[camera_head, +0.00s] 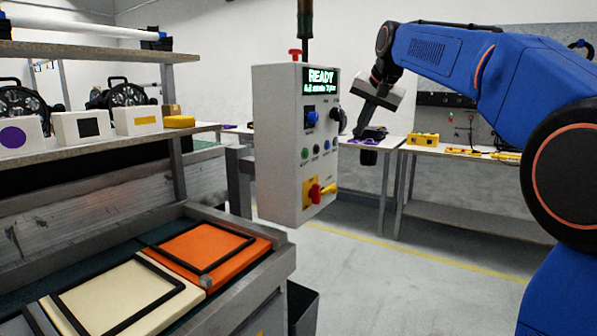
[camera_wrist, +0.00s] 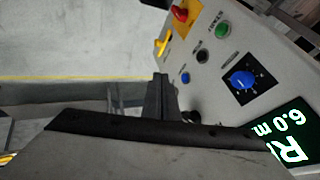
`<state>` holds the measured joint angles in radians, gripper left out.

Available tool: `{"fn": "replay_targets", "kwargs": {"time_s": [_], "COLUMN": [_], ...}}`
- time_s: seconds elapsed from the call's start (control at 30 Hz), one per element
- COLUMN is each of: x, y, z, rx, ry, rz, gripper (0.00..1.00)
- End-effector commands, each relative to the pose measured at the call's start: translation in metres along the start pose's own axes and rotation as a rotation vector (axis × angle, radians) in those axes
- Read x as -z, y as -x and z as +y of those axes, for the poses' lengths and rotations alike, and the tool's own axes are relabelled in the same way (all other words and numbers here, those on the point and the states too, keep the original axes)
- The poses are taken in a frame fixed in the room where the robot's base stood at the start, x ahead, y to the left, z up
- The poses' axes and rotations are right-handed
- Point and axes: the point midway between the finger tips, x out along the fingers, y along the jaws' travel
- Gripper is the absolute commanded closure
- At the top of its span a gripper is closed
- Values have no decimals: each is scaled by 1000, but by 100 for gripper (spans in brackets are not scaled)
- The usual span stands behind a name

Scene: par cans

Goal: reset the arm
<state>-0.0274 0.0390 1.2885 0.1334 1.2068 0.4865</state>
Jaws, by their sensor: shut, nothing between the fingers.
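My blue arm reaches in from the right in the head view, bent over at the top with the wrist pointing down. My gripper (camera_head: 363,122) is shut and empty, hanging in the air to the right of the grey control box (camera_head: 277,150). In the wrist view my gripper's dark fingers (camera_wrist: 160,82) are together with nothing between them. The control box also fills the right of the wrist view (camera_wrist: 215,75). Its screen (camera_head: 320,80) reads READY; the smaller line is hard to read. It has a blue knob, small buttons and a red-and-yellow switch (camera_head: 316,192).
A tray (camera_head: 285,262) at front left holds an orange pad (camera_head: 185,238) and a cream pad (camera_head: 75,289), each with a black square frame. A shelf (camera_head: 100,147) carries marked white boxes and round lamps. A back table (camera_head: 450,154) holds a yellow box (camera_head: 424,139). Open floor lies between.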

Motion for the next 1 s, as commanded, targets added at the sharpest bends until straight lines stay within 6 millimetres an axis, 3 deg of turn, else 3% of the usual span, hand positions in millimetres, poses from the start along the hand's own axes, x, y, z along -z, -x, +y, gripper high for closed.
{"fn": "replay_targets", "kwargs": {"time_s": [0.13, 0.43, 0.73, 1.0], "x": [-48, -151, -264, -373], "y": [14, 23, 17, -3], "z": [34, 105, 183, 258], "rx": [-26, -76, -121, -157], "ry": [53, 166, 283, 391], "rz": [-10, -39, -74, -112], "gripper": [100, 100, 100, 100]}}
